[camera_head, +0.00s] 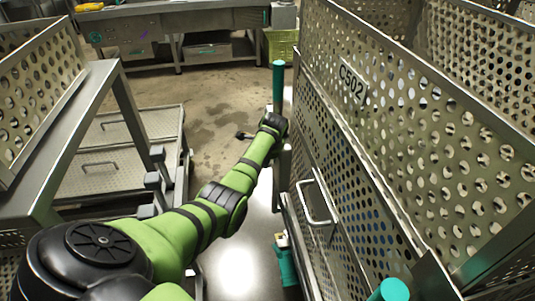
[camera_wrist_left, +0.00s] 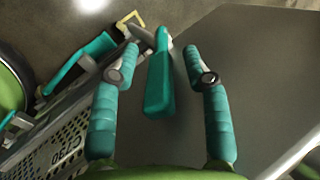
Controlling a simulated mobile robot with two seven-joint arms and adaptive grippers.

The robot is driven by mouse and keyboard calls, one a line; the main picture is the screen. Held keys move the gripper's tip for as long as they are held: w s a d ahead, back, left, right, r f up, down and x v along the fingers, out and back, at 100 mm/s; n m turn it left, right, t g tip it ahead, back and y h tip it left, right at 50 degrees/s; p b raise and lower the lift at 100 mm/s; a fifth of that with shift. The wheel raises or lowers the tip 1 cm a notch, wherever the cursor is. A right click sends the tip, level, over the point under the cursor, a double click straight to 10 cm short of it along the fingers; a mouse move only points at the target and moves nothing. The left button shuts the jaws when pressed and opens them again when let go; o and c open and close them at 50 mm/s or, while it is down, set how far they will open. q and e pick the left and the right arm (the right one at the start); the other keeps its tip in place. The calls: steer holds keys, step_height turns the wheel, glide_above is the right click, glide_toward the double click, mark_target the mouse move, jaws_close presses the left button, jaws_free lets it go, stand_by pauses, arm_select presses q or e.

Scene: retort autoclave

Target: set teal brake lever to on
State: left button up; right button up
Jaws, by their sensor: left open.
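The teal lever (camera_wrist_left: 158,88) shows in the left wrist view as a flat paddle, narrow at its far end and wide at its near end. My left gripper (camera_wrist_left: 162,52) is open, with one teal finger on each side of the lever. Gaps show between the lever and both fingers; whether depth matches is hard to tell. In the head view my green left arm reaches to the far end of the perforated cart (camera_head: 355,120) labelled C502, and its wrist hides the fingers and the lever. My right gripper is not in view.
A teal upright post (camera_head: 278,80) stands just beyond my left wrist. Another teal part (camera_head: 286,262) sits low on the cart's near side. A metal rack with drawers (camera_head: 110,135) is at left, a workbench (camera_head: 150,30) at the back. Open floor (camera_head: 215,95) lies between.

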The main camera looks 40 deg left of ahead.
arm_select(q)
steer(key=v, duration=1.1)
steer(key=shift+s+r, duration=0.15)
steer(key=shift+r, duration=0.2)
steer(key=shift+o, duration=0.2)
steer(key=shift+d, duration=0.1)
